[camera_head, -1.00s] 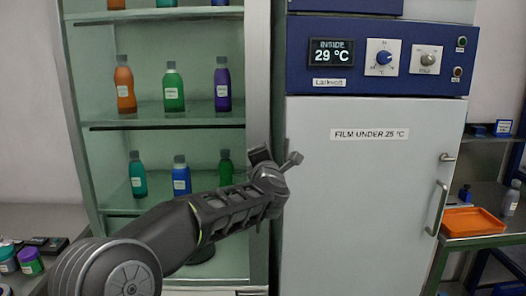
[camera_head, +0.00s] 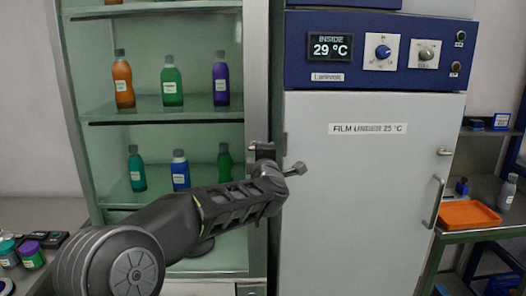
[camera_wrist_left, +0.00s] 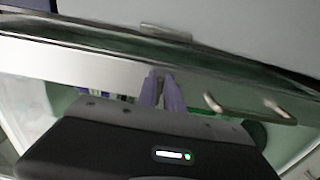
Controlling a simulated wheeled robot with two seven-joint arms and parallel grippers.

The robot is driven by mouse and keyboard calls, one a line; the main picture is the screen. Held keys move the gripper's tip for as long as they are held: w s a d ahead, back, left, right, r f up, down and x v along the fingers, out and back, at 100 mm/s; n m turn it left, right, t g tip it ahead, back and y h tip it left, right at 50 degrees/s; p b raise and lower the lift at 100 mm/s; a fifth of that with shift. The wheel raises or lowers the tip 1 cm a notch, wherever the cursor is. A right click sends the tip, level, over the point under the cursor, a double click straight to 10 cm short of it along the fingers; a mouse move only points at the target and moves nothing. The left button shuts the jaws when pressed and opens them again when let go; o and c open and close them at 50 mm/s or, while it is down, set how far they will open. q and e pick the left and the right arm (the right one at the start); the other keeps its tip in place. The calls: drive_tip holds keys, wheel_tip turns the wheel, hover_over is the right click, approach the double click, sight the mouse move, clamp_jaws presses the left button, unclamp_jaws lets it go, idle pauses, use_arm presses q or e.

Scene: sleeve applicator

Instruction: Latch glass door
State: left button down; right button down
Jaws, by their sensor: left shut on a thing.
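The glass door (camera_head: 197,140) of the tall cabinet stands in front of shelves of bottles, with a metal frame (camera_head: 257,75) along its right edge. It looks closed or nearly so. My left gripper (camera_wrist_left: 162,76) is at this frame, its two fingers close together. In the head view a small dark part (camera_head: 262,148), apparently the door latch, sits on the frame at the gripper's end. My wrist hides most of the grip there. In the left wrist view the fingertips meet the pale frame strip (camera_wrist_left: 80,70). My right gripper is not in view.
A white cabinet (camera_head: 350,200) with a blue control panel reading 29 °C stands close on the right. Its handle (camera_head: 434,202) is at its far edge. A bench with an orange tray (camera_head: 468,214) is further right. Several jars (camera_head: 31,255) stand at lower left.

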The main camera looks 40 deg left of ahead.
use_arm(q)
drive_tip(key=c, duration=1.5)
unclamp_jaws()
drive_tip(key=b+v, duration=0.2)
drive_tip(key=v, duration=0.5)
drive_tip(key=shift+s+d, duration=0.25)
drive_tip(key=shift+s, duration=0.05)
drive_tip(key=shift+f, duration=0.1)
